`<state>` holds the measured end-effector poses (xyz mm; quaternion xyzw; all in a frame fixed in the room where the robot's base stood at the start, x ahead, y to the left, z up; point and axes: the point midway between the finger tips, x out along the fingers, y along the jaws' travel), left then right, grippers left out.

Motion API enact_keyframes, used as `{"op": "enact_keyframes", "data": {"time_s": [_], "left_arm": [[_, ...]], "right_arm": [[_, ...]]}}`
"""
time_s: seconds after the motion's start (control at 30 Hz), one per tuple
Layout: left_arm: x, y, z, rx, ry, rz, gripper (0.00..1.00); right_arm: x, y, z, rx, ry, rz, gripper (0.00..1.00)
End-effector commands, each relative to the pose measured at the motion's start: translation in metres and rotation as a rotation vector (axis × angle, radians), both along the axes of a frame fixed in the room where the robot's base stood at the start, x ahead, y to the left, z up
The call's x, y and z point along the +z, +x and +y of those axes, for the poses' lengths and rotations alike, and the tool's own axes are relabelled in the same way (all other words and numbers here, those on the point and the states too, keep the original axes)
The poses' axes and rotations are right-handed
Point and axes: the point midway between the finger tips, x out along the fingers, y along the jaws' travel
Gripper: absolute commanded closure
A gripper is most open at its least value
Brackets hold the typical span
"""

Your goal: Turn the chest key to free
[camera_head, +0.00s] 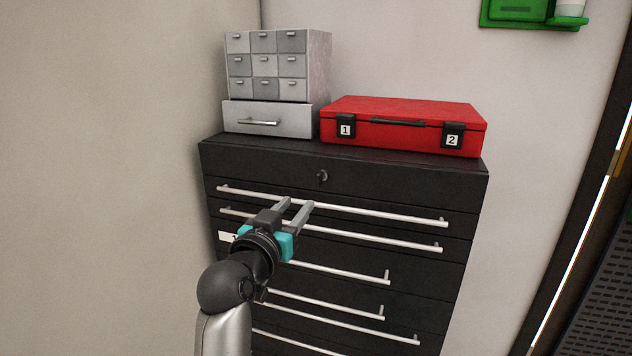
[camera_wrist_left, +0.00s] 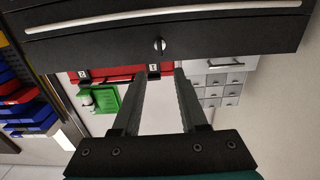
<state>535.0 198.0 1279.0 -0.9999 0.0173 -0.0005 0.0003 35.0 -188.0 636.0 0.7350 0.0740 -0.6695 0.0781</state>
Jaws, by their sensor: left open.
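The chest (camera_head: 400,188) is a black drawer cabinet with long silver handles. Its small dark key (camera_head: 322,176) sits in the lock in the middle of the plain top panel. The key also shows in the left wrist view (camera_wrist_left: 160,46), where the picture is upside down. My left gripper (camera_head: 297,203) is open and empty, in front of the upper drawers, below the key in the head view and apart from it. In the left wrist view its two fingers (camera_wrist_left: 158,75) point toward the chest, with the key beyond their tips. My right gripper is out of view.
A red case (camera_head: 400,112) with latches labelled 1 and 2 lies on the chest top. A grey small-drawer unit (camera_head: 268,118) stands beside it. A wall is close on the left. A green holder (camera_head: 520,12) hangs on the back wall. Drawer handles (camera_head: 340,208) stick out near my left gripper.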

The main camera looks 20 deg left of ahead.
Motion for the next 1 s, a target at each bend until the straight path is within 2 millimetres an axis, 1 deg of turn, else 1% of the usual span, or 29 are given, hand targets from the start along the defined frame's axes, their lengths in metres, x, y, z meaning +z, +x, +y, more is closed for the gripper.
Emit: {"op": "enact_keyframes", "data": {"time_s": [0.03, 0.1, 0.6, 0.8, 1.0], "left_arm": [[0.001, 0.009, 0.000, 0.000, -0.002, 0.001, 0.57], [0.001, 0.019, -0.001, 0.000, -0.002, -0.001, 0.57], [0.000, 0.087, -0.003, 0.000, -0.002, 0.001, 0.57], [0.000, 0.108, -0.004, 0.000, -0.002, 0.001, 0.57], [0.000, 0.120, -0.004, 0.001, -0.001, 0.000, 0.57]], "right_arm": [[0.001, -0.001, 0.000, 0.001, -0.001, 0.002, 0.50], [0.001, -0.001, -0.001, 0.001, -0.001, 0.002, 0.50], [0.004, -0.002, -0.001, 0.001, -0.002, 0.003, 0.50], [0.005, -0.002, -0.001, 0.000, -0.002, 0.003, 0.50], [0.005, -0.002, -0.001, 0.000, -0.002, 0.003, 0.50]]}}
